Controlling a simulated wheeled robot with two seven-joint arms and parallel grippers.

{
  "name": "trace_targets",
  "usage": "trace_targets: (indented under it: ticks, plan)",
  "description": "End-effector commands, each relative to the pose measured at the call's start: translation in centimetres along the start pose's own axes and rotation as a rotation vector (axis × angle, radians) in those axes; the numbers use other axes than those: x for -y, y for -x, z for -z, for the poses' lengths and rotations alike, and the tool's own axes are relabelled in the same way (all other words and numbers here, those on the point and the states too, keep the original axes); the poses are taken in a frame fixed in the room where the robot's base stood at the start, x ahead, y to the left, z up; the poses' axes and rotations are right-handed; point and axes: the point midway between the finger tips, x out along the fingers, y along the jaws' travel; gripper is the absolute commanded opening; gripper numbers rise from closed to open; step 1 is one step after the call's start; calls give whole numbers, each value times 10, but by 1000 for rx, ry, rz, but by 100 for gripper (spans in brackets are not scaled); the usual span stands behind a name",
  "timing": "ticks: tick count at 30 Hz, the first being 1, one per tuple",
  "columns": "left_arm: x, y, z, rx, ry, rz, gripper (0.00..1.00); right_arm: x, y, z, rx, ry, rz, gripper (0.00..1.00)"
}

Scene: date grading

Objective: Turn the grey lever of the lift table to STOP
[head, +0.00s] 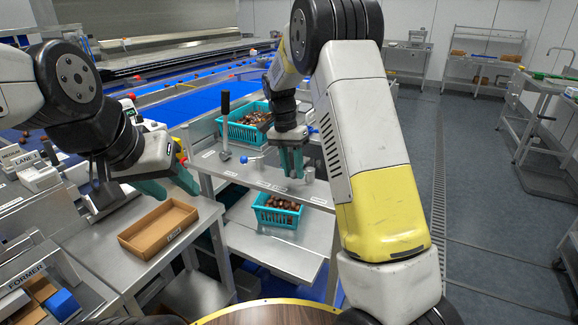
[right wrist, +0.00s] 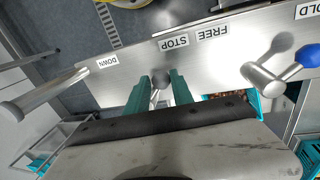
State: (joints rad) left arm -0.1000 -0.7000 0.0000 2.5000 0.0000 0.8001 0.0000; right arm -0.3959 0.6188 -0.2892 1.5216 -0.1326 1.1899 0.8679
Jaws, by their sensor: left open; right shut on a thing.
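The lift table (head: 258,178) has a metal top with small printed labels. In the right wrist view, the STOP label (right wrist: 174,43) and FREE label (right wrist: 212,32) lie side by side, with DOWN (right wrist: 107,61) further left. My right gripper (right wrist: 160,88) is shut on a grey metal piece (right wrist: 160,80), seemingly the grey lever, close to the STOP label. Most of it is hidden by the fingers, so its exact pointing cannot be told. In the head view the right gripper (head: 291,162) is low over the table top. My left gripper (head: 170,183) is open and empty.
A blue-knobbed lever (right wrist: 285,60) and a grey cylinder post (right wrist: 30,98) flank the right gripper. A black-handled lever (head: 225,120) stands upright. Teal crates of dates sit behind (head: 238,133) and below (head: 277,216). A cardboard tray (head: 158,228) lies under my left gripper.

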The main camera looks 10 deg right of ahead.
Motion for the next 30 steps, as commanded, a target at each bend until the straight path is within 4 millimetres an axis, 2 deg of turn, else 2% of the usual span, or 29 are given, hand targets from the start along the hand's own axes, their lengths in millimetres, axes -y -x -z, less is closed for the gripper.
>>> trace_targets:
  ticks: [10, 26, 27, 30]
  plan:
    - [0, 0, 0, 0, 0, 0, 46, 6, 3, 8, 16, -127, 7, 0]
    - [0, 0, 0, 0, 0, 0, 46, 5, 3, 10, 18, -150, 7, 0]
    - [0, 0, 0, 0, 0, 0, 46, 5, 3, 10, 18, -150, 7, 33]
    - [0, 0, 0, 0, 0, 0, 46, 5, 3, 10, 19, -150, 6, 49]
